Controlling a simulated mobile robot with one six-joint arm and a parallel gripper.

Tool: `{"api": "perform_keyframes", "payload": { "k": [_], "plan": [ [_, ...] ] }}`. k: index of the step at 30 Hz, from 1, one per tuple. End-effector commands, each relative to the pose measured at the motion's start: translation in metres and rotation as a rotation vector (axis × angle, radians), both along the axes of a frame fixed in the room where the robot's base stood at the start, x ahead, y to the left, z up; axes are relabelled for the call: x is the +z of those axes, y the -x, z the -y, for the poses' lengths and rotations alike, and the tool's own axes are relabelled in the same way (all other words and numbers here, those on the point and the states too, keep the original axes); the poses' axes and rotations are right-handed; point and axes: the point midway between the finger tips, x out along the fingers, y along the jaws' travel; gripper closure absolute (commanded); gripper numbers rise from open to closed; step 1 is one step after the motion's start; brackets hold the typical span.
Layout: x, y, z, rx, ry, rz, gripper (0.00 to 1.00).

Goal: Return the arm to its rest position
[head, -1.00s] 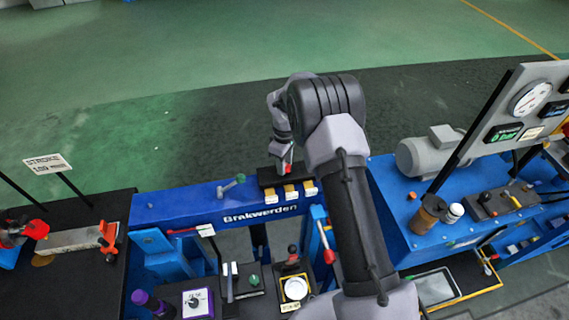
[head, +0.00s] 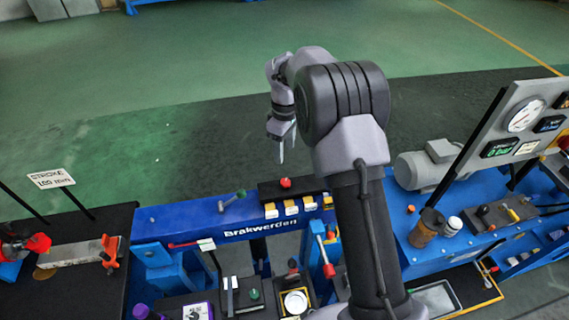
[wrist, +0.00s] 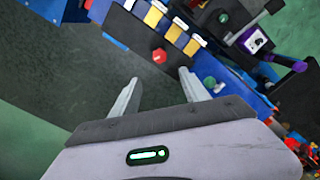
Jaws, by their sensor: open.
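My arm rises from the bottom of the head view and bends over at a dark ribbed joint. My gripper (head: 281,152) hangs in the air beyond the blue "Brakwerden" beam (head: 190,216), over the dark floor, fingers pointing down. In the wrist view my gripper (wrist: 160,85) has its two fingers apart with nothing between them. The red knob (head: 285,183) on the black box on the beam is below the fingers and apart from them. The red knob (wrist: 159,56) also shows ahead of the fingers in the wrist view.
Yellow-and-white switches (head: 290,207) line the beam front. A gauge panel (head: 525,118) and grey motor (head: 428,166) stand right. A stroke sign (head: 51,178) stands left. Small controls fill the bench below the beam.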

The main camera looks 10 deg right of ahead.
Motion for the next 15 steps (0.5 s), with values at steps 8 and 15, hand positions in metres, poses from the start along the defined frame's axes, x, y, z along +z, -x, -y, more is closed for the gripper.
{"api": "perform_keyframes", "payload": {
  "k": [8,15],
  "plan": [
    [0.030,0.000,0.000,0.001,0.000,0.000,0.47],
    [0.029,0.000,0.000,0.001,0.000,0.000,0.47]
  ]
}}
